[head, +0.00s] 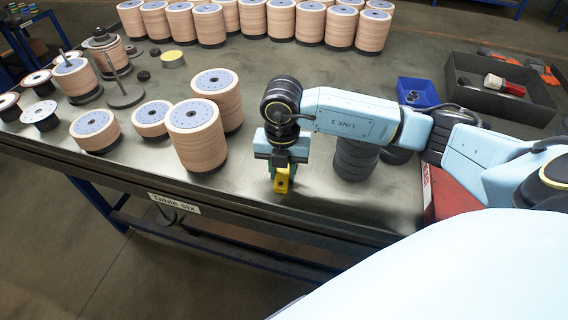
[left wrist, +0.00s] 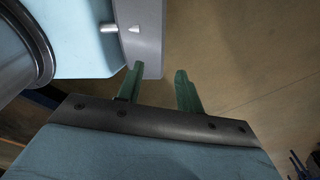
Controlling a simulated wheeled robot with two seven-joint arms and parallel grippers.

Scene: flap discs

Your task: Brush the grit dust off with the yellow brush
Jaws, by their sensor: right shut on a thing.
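The yellow brush (head: 283,184) is in the head view, low over or on the table near its front edge. My right gripper (head: 282,168) points down and is shut on it. Whether the brush touches the tabletop I cannot tell, and its bristles are not clear. I cannot make out any grit dust. My left gripper (left wrist: 159,76) shows only in the left wrist view. Its two green fingers are apart with nothing between them, above bare floor. It is outside the head view.
The table (head: 262,212) has tall flap disc stacks (head: 196,135) left of my right gripper and more along the back. Dark discs (head: 355,158) stand just right of it. A blue bin (head: 418,92) and a black tray (head: 500,97) are at the right. The front strip is clear.

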